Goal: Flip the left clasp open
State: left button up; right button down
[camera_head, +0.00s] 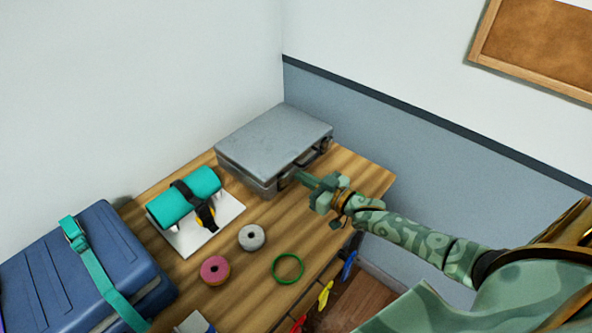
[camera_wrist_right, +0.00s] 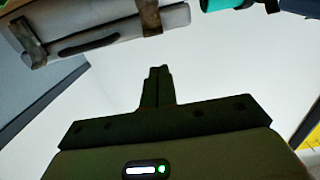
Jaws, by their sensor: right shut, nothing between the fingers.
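A grey metal case (camera_head: 262,142) lies closed on the wooden table against the wall. Its front has a dark handle, which shows in the wrist view (camera_wrist_right: 88,43), between two metal clasps. The left clasp (camera_head: 284,183) is at the near end of the front, close to my right gripper's tips; it also shows in the wrist view (camera_wrist_right: 150,16). I cannot tell its lever's position. The right clasp (camera_head: 325,144) is at the far end. My right gripper (camera_head: 302,178) is shut and empty, its fingers together in the wrist view (camera_wrist_right: 159,74), apart from the clasp there. My left gripper is out of view.
A teal roll (camera_head: 178,202) with a black strap lies on a white board left of the case. A blue suitcase (camera_head: 50,265), a grey tape roll (camera_head: 252,237), a pink roll (camera_head: 215,270) and a green ring (camera_head: 288,268) are nearer. Coloured clips hang at the table edge.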

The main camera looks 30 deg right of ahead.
jog(key=s+d+f, duration=0.1)
jog(key=s+d, duration=0.1)
jog(key=s, duration=0.3)
jog(key=shift+s, duration=0.4)
jog(key=shift+d+f, duration=0.1)
